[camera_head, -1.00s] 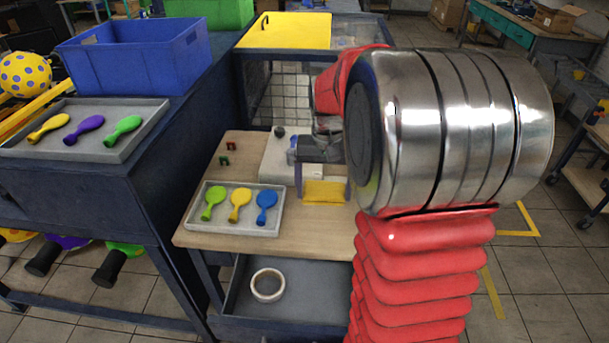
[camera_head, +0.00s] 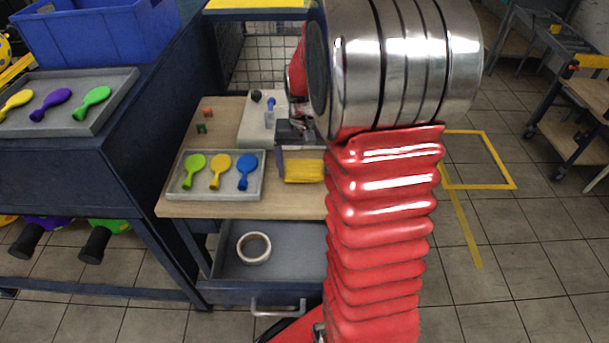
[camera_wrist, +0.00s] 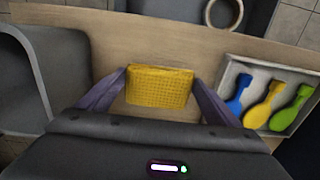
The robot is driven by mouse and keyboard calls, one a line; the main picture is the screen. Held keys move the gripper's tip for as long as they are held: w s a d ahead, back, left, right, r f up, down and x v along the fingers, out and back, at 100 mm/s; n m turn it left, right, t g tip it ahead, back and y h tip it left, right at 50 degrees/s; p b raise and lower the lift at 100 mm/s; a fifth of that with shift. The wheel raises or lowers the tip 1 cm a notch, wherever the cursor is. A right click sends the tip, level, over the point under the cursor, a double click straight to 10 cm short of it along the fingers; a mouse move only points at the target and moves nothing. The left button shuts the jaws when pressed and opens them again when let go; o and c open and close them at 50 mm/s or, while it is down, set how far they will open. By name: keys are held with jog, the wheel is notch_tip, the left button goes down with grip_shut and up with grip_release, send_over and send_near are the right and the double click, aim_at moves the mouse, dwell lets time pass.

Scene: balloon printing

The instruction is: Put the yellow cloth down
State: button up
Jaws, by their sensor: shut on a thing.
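The yellow cloth (camera_head: 304,171) is a small folded, textured rectangle at the right part of the wooden tabletop. In the wrist view the cloth (camera_wrist: 160,87) lies between the two purple fingers of my gripper (camera_wrist: 160,82), one finger at each short side. My gripper (camera_head: 302,172) is shut on the cloth, low over the wooden top. I cannot tell whether the cloth touches the wood.
A grey tray (camera_head: 215,193) with green, yellow and blue balloons lies left of the cloth. A pale machine (camera_head: 254,130) stands behind. Below is an open drawer (camera_head: 290,265) with a tape roll (camera_head: 253,248). Bare wood (camera_head: 240,210) shows along the front.

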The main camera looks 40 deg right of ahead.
aim_at(304, 171)
jog(key=shift+f, duration=1.85)
jog(key=shift+f, duration=0.1)
jog(key=o, duration=0.9)
notch_tip(304, 171, up, 12)
jog(key=shift+r, duration=0.15)
